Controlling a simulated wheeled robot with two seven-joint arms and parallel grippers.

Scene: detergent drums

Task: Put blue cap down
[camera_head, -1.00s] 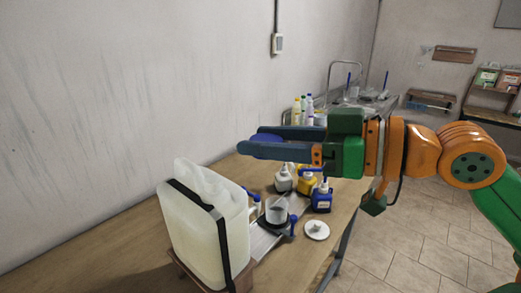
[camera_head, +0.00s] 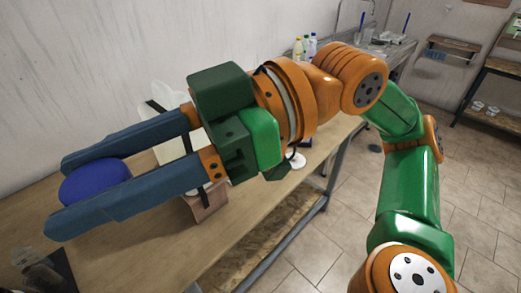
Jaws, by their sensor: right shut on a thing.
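The blue cap (camera_head: 94,184) is a round, dark blue disc between the fingertips of my right gripper (camera_head: 82,192). The gripper is shut on it, with one finger on each side, and holds it over the left part of the wooden table (camera_head: 190,255). How far the cap is above the tabletop is hard to tell. My left gripper is not in view.
A white drum (camera_head: 172,125) with a black strap stands on a wooden stand (camera_head: 208,205), mostly hidden behind my right gripper. A dark object (camera_head: 40,275) is at the bottom left. Bottles (camera_head: 305,45) stand at the back. The front middle of the table looks clear.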

